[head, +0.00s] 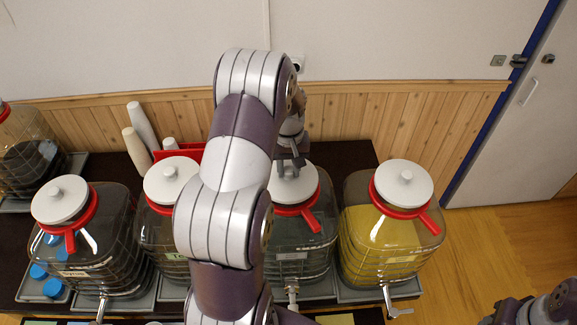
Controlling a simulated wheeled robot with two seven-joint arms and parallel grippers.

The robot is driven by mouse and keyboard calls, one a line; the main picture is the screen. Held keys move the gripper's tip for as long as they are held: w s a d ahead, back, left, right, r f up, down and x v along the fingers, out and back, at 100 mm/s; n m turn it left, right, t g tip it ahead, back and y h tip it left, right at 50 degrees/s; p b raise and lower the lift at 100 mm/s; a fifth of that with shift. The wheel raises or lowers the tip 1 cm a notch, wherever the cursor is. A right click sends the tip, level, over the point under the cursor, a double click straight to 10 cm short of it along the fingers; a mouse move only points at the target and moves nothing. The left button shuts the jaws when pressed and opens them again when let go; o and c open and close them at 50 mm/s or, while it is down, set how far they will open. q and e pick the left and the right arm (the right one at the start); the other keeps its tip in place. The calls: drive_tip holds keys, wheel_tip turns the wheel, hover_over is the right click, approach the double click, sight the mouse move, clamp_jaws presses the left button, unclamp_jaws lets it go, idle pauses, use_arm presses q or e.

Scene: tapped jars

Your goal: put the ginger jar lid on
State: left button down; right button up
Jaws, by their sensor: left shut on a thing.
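A white round lid (295,187) is at the mouth of the third jar from the left in the front row (295,235). This jar has dark contents, a red collar and a label too small to read, so I cannot tell that it is the ginger jar. My left gripper (291,166) reaches down from above and is shut on the lid's knob. The lid lies over the red collar; I cannot tell whether it rests on the rim or hovers just above. My left arm hides part of the neighbouring jar. The fingers of my right gripper are not in view.
Other lidded jars stand in the row: a dark one (105,230) left, one (155,225) partly behind my arm, a yellow one (380,240) right. Cups (142,125) and a red holder (190,150) stand behind. Blue caps (52,288) lie left. Taps stick out in front.

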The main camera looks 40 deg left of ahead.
use_arm(q)
drive_tip(key=c, duration=0.7)
unclamp_jaws()
drive_tip(key=shift+r+b, duration=0.35)
drive_tip(key=shift+r, duration=0.05)
wheel_tip(320, 180, up, 4)
drive_tip(key=shift+w+a+f+b, duration=0.1)
drive_tip(key=shift+f+b, duration=0.15)
drive_tip(key=shift+b, duration=0.8)
wheel_tip(320, 180, up, 8)
drive_tip(key=p, duration=0.5)
drive_tip(key=shift+r+p, duration=0.25)
drive_tip(key=shift+p, duration=0.15)
